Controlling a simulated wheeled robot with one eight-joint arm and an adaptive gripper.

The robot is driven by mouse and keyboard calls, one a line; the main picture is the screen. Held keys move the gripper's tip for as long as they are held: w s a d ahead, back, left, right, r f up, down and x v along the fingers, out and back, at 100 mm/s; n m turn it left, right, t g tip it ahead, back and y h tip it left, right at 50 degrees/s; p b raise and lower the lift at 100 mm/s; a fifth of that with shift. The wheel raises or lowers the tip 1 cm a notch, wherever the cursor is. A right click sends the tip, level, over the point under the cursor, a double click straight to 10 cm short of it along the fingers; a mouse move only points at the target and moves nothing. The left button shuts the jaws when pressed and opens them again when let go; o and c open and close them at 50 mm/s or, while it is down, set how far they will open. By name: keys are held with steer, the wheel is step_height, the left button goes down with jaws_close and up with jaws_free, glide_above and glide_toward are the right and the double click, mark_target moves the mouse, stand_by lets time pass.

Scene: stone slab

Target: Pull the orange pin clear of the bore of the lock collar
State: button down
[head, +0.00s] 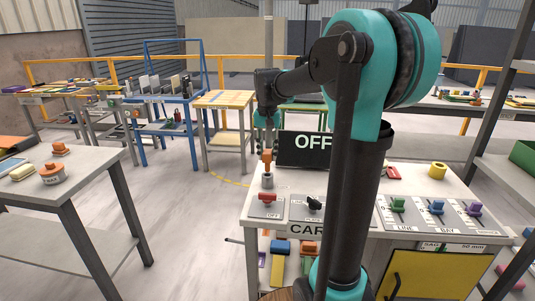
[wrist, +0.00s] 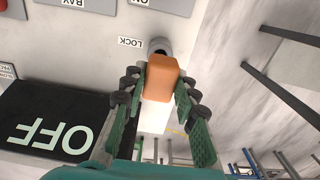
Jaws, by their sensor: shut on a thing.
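The orange pin (head: 267,157) stands upright over the grey lock collar (head: 267,181) at the left back of the panel table. In the wrist view its block-shaped orange head (wrist: 160,80) sits between the pads of my gripper (wrist: 158,88), which is shut on it. In the head view my gripper (head: 264,143) reaches down to the pin from above. The collar (wrist: 160,46) shows just past the pin's head in the wrist view, beside the LOCK label. The pin's lower end is hidden there, and I cannot tell how deep it sits in the bore.
A black OFF sign (head: 305,150) stands right of the pin. A red switch (head: 267,198) and a black switch (head: 314,203) are in front. The floor left of the table is clear.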

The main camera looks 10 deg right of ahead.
steer(key=shift+r, duration=2.9)
